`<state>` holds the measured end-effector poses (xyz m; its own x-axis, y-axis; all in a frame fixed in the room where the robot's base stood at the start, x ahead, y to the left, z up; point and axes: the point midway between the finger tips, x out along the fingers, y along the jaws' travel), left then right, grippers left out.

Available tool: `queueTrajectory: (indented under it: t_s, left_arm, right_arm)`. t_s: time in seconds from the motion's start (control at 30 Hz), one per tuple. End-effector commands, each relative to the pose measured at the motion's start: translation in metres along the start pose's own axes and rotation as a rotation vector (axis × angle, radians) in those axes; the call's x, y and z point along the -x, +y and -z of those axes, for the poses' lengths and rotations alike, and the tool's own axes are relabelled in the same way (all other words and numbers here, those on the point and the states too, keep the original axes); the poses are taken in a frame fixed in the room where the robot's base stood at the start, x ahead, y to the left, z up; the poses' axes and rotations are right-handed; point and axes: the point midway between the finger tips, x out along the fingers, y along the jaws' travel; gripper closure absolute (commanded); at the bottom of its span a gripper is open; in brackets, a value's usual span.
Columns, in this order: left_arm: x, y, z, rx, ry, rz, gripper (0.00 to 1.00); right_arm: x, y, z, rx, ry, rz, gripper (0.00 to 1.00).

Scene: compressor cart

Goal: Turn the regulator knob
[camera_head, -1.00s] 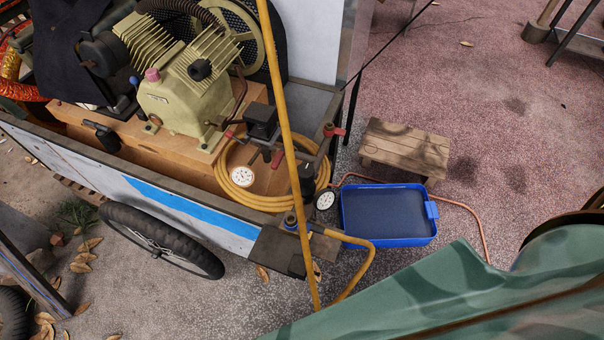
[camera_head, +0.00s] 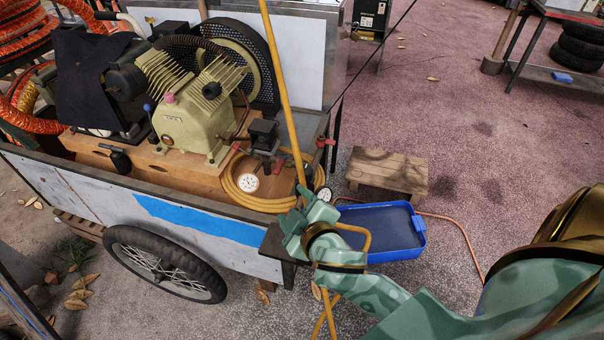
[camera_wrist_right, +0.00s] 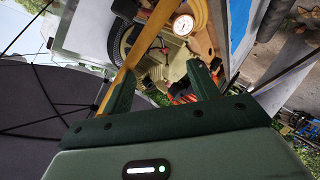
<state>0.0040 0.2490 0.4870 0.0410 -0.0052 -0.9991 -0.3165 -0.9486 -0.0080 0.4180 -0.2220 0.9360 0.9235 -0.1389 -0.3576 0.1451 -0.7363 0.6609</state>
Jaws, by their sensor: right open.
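A dark upright part (camera_head: 308,172), which may be the regulator knob, shows at the cart's right end, beside a small round gauge (camera_head: 325,193). It is partly covered by my right gripper and the yellow hose, and I cannot make out its shape. My right gripper (camera_head: 291,214) is at the cart's front right corner, just in front of these parts. In the right wrist view its two green fingers (camera_wrist_right: 163,85) are apart, with nothing clearly held between them. A white-faced gauge (camera_wrist_right: 183,25) shows beyond them. My left gripper is not in view.
The cart holds a cream compressor (camera_head: 190,120) and a coiled yellow hose (camera_head: 240,195). A yellow line (camera_head: 280,80) runs steeply past my gripper. A blue tray (camera_head: 405,254) and a wooden stool (camera_head: 390,172) are to the right. Open floor lies beyond.

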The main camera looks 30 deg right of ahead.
Motion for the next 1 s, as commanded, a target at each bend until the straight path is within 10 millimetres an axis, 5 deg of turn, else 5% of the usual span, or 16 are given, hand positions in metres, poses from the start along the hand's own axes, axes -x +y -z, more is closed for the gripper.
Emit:
queueTrajectory:
  t_s: [0.1, 0.27, 0.33, 0.43, 0.53, 0.63, 0.8, 0.9, 1.0]
  left_arm:
    - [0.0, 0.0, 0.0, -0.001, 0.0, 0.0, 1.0]
    - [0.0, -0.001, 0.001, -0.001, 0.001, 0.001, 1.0]
    - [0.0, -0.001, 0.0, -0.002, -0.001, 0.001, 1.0]
    - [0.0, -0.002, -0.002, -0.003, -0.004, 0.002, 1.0]
    - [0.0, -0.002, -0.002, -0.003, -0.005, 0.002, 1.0]
    - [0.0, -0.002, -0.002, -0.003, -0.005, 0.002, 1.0]
    - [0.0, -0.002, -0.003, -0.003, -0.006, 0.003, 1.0]
    - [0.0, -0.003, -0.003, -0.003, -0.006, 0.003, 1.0]
    - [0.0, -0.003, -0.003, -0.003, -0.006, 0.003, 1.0]
  right_arm:
    - [-0.018, 0.008, 0.07, -0.022, 0.274, -0.041, 0.4]
    - [-0.015, 0.002, 0.176, 0.012, 0.729, 0.011, 0.4]
    - [-0.004, -0.012, 0.219, 0.085, 0.952, 0.11, 0.4]
    - [0.011, -0.048, 0.251, 0.281, 1.199, 0.369, 0.4]
    - [0.004, -0.075, 0.234, 0.546, 1.227, 0.702, 0.4]
    - [-0.03, -0.066, 0.184, 0.799, 0.991, 1.013, 0.4]
    - [-0.089, 0.04, 0.093, 0.943, 0.247, 1.243, 0.4]
    - [-0.099, 0.108, 0.063, 0.875, -0.115, 1.224, 0.4]
    - [-0.099, 0.151, 0.047, 0.796, -0.334, 1.182, 0.4]
